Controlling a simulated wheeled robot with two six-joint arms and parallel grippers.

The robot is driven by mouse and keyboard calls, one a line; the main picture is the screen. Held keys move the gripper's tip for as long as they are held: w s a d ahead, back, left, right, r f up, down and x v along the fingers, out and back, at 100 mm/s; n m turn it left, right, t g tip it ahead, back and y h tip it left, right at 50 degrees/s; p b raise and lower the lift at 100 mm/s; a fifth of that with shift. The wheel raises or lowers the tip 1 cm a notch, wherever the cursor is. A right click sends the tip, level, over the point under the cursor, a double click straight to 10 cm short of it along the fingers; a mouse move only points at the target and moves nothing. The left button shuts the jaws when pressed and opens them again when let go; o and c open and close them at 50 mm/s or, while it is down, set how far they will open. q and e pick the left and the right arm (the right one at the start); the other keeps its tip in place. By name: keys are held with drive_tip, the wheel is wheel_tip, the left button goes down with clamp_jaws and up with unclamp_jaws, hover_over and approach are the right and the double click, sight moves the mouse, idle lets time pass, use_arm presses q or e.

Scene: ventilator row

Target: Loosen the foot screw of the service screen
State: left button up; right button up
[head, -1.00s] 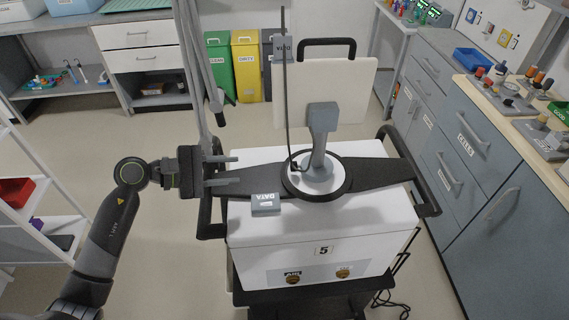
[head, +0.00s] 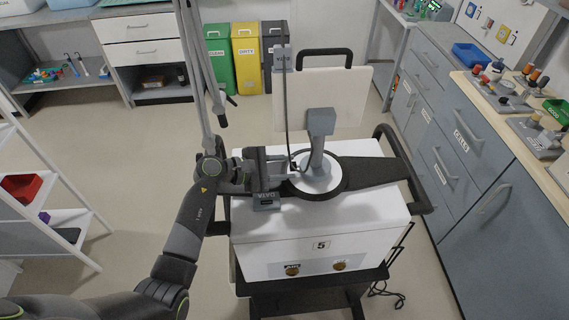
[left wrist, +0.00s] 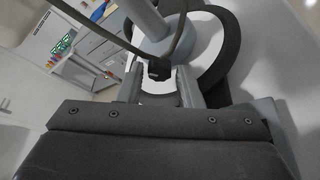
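The service screen (head: 320,95) stands with its back to me on a grey stem (head: 320,140) over a round foot with a black ring (head: 330,190). A small black knob, which looks like the foot screw (left wrist: 158,69), sits at the left of the foot, beside a dark cable. My left gripper (head: 284,171) reaches in from the left, low over the cart top at the foot. In the left wrist view its two fingers (left wrist: 160,82) are apart, with the knob between or just beyond their tips and a gap showing on each side. My right gripper is out of view.
The foot stands on the white number 5 unit (head: 285,228), which has black side handles (head: 400,165). A cable (head: 286,110) hangs from another grey box (head: 282,60) at the screen's left edge.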

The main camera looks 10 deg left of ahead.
use_arm(q)
drive_tip(key=shift+d, duration=0.1)
drive_tip(key=shift+c, duration=0.3)
drive_tip(key=c, duration=0.6)
drive_tip(key=shift+c, duration=0.2)
drive_tip(key=shift+w+n, duration=0.1)
drive_tip(key=shift+n, duration=0.2)
drive_tip(key=shift+w+n+g+b, duration=0.1)
drive_tip(key=shift+n+g+b, duration=0.6)
drive_tip(key=shift+n, duration=0.2)
drive_tip(key=shift+w+n+g+b, duration=0.1)
drive_tip(key=shift+n+g+b, duration=0.85)
drive_tip(key=shift+n, duration=0.15)
